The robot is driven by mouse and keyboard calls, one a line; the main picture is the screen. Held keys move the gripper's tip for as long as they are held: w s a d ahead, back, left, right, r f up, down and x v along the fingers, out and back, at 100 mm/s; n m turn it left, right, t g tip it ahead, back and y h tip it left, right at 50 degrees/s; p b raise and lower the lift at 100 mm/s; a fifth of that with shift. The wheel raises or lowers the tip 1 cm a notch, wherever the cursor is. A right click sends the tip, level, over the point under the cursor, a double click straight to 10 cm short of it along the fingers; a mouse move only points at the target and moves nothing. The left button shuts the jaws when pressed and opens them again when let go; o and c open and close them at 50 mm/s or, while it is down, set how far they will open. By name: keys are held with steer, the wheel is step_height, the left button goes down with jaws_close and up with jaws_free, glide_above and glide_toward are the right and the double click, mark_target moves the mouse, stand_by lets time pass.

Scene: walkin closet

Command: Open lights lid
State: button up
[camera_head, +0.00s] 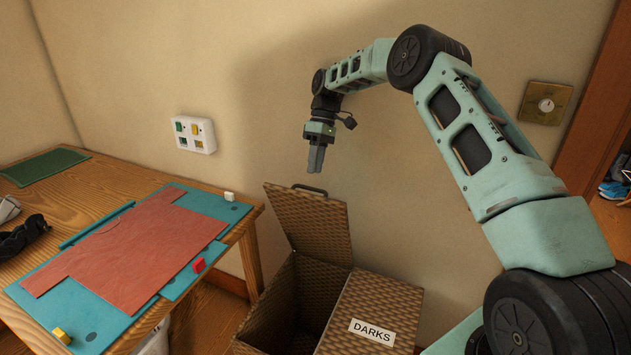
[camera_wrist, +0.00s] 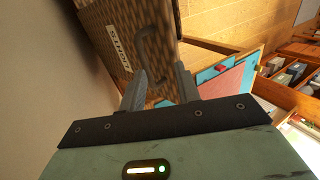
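The lights lid (camera_head: 310,225) is a brown woven panel standing raised, near upright and tilted, at the back of the left compartment of the hamper (camera_head: 285,305). That compartment is open and dark inside. The lid's dark handle (camera_head: 310,189) is at its top edge. In the wrist view the lid (camera_wrist: 112,22) shows its label, partly readable as LIGHTS, and the curved handle (camera_wrist: 148,52). My gripper (camera_head: 316,168) points down just above the handle. Its fingers (camera_wrist: 160,78) are apart in the wrist view with nothing held; the handle appears beyond them.
The closed lid marked DARKS (camera_head: 385,305) is on the right. A wooden table (camera_head: 240,228) at left holds a teal board (camera_head: 215,208), a red cloth (camera_head: 130,250) and small blocks. The wall is close behind the hamper, with a switch panel (camera_head: 194,135) on it.

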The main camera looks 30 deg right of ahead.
steer(key=shift+r, duration=1.3)
steer(key=c, duration=0.4)
steer(key=shift+a+h, duration=0.25)
steer(key=shift+h, duration=0.05)
jaws_close()
steer(key=n+t+h+p, duration=0.6)
steer(key=n+h+p, duration=0.3)
steer(key=n, duration=0.9)
glide_toward(305, 188)
steer(key=shift+y, duration=0.7)
steer(key=d+f+p, duration=0.1)
steer(key=f, duration=0.1)
steer(key=d+f+p, duration=0.1)
steer(key=f, duration=0.1)
steer(key=d+f+p, duration=0.1)
steer(key=f, duration=0.1)
steer(key=shift+d+f+p, duration=0.15)
steer(key=shift+f+p, duration=0.15)
steer(key=shift+f, duration=0.1)
